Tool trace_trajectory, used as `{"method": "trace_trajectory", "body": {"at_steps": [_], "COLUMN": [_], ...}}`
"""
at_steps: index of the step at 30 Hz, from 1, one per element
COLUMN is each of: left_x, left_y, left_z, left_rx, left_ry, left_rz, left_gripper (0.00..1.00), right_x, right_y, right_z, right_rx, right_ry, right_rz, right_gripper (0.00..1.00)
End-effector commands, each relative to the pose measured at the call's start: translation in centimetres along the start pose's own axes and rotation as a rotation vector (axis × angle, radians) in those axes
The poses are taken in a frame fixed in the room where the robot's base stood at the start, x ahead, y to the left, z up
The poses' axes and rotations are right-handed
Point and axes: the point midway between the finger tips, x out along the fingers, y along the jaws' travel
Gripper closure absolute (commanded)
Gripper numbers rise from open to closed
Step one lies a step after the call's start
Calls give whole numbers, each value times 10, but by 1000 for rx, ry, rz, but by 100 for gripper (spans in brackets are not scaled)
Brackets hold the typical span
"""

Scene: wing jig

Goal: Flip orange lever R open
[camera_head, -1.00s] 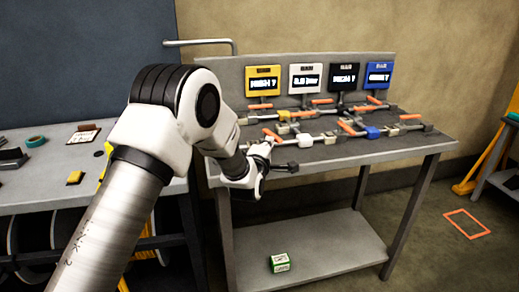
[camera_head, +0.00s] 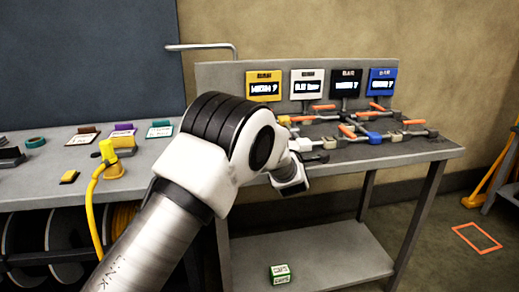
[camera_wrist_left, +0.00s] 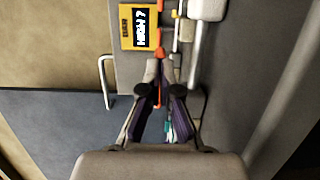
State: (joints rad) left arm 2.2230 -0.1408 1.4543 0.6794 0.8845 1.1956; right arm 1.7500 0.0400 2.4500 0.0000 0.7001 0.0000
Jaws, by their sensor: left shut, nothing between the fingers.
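Several orange levers sit on pipe-like fittings on the grey bench, among them one near the middle (camera_head: 347,131), one at the right (camera_head: 413,122) and one at the back (camera_head: 323,107). I cannot read which is lever R. My left gripper (camera_wrist_left: 159,70) is shut, its fingertips close together beside an orange lever (camera_wrist_left: 164,63) in the wrist view. More orange shows lower, behind the fingers; I cannot tell whether they touch it. In the head view my left arm hides the front-left fittings and most of the gripper. My right gripper is out of view.
Yellow (camera_head: 263,86), white (camera_head: 304,84), black (camera_head: 346,83) and blue (camera_head: 382,81) display panels stand along the bench back. A left table (camera_head: 45,185) carries small items and a yellow hose-like tool (camera_head: 108,152). A green-white box (camera_head: 280,273) rests on the lower shelf.

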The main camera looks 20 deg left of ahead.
Motion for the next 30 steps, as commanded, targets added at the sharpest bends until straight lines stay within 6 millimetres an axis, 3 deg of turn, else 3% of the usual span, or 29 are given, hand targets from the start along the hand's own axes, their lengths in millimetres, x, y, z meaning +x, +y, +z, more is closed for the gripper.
{"method": "trace_trajectory", "body": {"at_steps": [15, 30], "left_x": [21, 24], "left_y": [-1, 2], "left_z": [7, 8], "left_rx": [0, -1], "left_ry": [0, 0], "left_rz": [-1, 3], "left_gripper": [100, 100], "right_x": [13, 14], "right_y": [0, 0], "right_z": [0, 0], "right_rx": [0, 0], "right_ry": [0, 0], "right_rz": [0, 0], "right_gripper": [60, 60]}}
